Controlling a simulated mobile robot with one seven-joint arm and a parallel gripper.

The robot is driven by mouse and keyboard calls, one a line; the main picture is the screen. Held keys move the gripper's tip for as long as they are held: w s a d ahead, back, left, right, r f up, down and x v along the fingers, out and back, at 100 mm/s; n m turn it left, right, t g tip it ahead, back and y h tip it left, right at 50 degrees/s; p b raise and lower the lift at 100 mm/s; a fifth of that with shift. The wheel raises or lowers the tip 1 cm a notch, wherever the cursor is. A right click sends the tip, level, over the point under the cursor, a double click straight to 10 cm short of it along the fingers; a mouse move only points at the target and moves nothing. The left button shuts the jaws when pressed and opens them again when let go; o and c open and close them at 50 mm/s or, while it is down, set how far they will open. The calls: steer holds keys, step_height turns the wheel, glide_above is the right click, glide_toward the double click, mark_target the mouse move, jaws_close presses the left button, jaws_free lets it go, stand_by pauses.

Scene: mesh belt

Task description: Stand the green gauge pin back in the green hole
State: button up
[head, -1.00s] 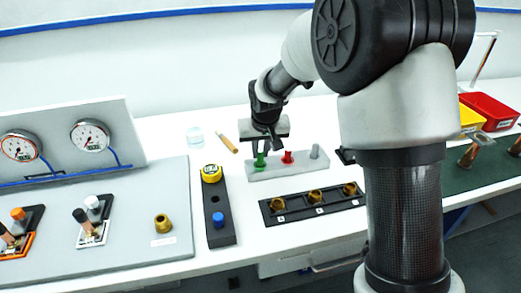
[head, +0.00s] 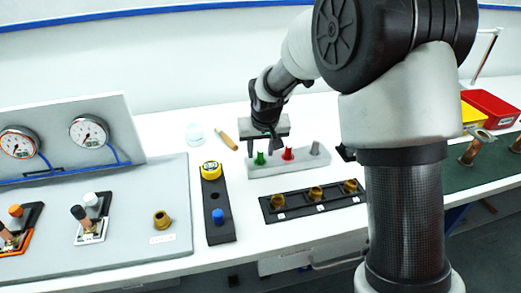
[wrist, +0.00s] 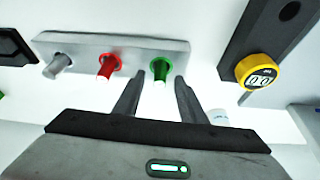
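The green gauge pin (head: 260,158) stands upright in the green-ringed hole at the left end of the grey pin block (head: 256,173). It also shows in the wrist view (wrist: 160,72), inside the green ring. My gripper (head: 262,147) is just above the green pin and looks clear of it. In the wrist view my gripper (wrist: 160,85) has its two fingers apart, one on each side of the green pin, with nothing held between them.
A red pin (head: 288,155) and a grey pin (head: 315,149) stand in the same block. A black holder (head: 298,215) with brass fittings lies in front. A black strip with a yellow gauge (head: 211,171) is at the left. A wooden-coloured stick (head: 223,139) lies behind.

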steer(key=p+v, duration=0.1)
steer(key=v, duration=1.6)
steer(key=s+d+r+m+p, duration=0.1)
steer(key=s+d+r+p, duration=0.4)
steer(key=s+d+r, duration=0.5)
steer(key=s+d+m+t+h+p, duration=0.1)
steer(key=s+d+p, duration=0.3)
steer(key=s, duration=1)
steer(key=shift+s+d+r, duration=0.15)
steer(key=shift+d+r, duration=0.15)
steer(key=shift+d, duration=0.3)
